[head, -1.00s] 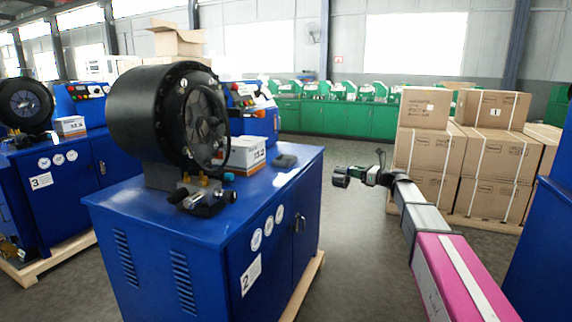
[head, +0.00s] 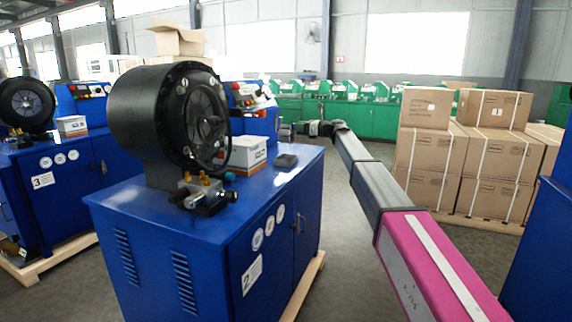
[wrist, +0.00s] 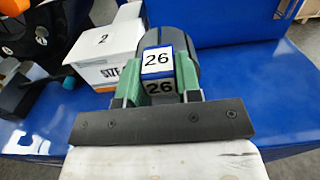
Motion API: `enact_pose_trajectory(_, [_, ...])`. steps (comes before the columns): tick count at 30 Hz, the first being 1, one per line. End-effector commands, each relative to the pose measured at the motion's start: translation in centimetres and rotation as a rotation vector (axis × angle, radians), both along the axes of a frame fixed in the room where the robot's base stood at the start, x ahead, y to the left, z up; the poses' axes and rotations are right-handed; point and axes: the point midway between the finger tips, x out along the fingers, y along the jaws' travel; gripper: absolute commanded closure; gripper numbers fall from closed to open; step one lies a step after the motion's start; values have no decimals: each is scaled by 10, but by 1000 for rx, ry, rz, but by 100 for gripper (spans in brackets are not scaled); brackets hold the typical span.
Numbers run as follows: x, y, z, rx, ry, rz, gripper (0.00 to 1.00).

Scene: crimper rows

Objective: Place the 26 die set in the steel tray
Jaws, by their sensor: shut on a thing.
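The 26 die set (wrist: 172,55) is a dark grey cylinder with a blue-edged white label reading 26. My gripper (wrist: 158,88) is shut on it, with one green finger on each side of the label. I cannot make out a steel tray in either view.
The white box also shows in the wrist view (wrist: 103,73), left of the die set. Stacked cartons (head: 480,150) stand at right.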

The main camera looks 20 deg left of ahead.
Motion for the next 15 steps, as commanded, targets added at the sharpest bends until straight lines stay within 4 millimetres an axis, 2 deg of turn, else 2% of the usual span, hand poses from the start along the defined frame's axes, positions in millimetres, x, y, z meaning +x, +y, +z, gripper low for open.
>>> enact_pose_trajectory(1, [1, 5, 6, 6, 0, 3, 100])
enact_pose_trajectory(5, [0, 10, 5, 6, 0, 7, 100])
enact_pose_trajectory(11, [0, 10, -18, 5, 1, 7, 100])
enact_pose_trajectory(15, [0, 10, -40, 6, 1, 7, 100])
